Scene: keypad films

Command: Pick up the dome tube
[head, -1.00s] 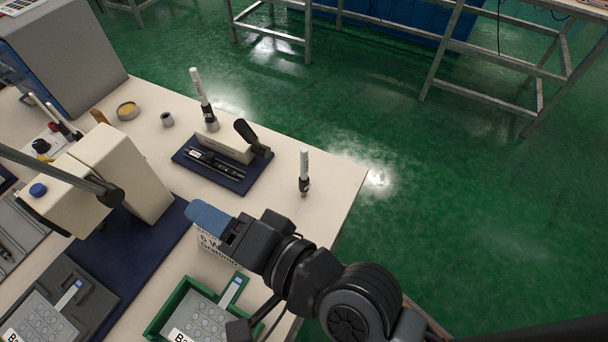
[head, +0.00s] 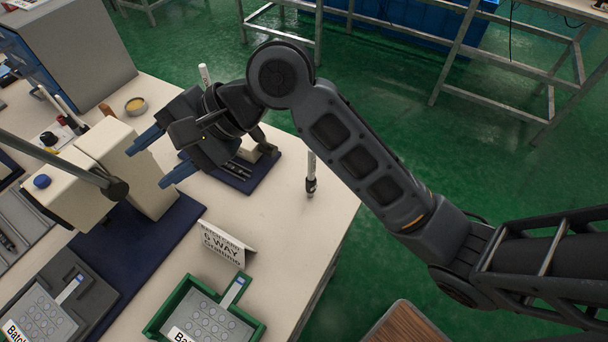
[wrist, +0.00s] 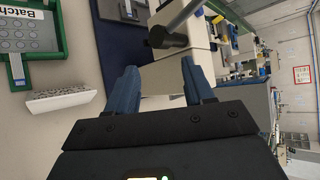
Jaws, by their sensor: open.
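A slim white tube (head: 311,165) with a dark lower end stands upright and alone near the table's right edge. A similar white tube (head: 204,75) shows only its top behind my gripper. No label tells which one is the dome tube. My gripper (head: 148,168) is open and empty, its two blue fingers pointing left beside the beige press (head: 155,180), above the table and left of both tubes. In the wrist view my open gripper (wrist: 160,85) has nothing between its fingers, and no white tube can be made out there.
My arm crosses above the table's right side and partly hides a navy stand (head: 242,180). A folded sign (head: 227,243) and a green tray (head: 160,325) lie nearer. A grey tray (head: 95,300) is at lower left; a small round tin (head: 136,106) is farther back. Bare tabletop surrounds the lone tube.

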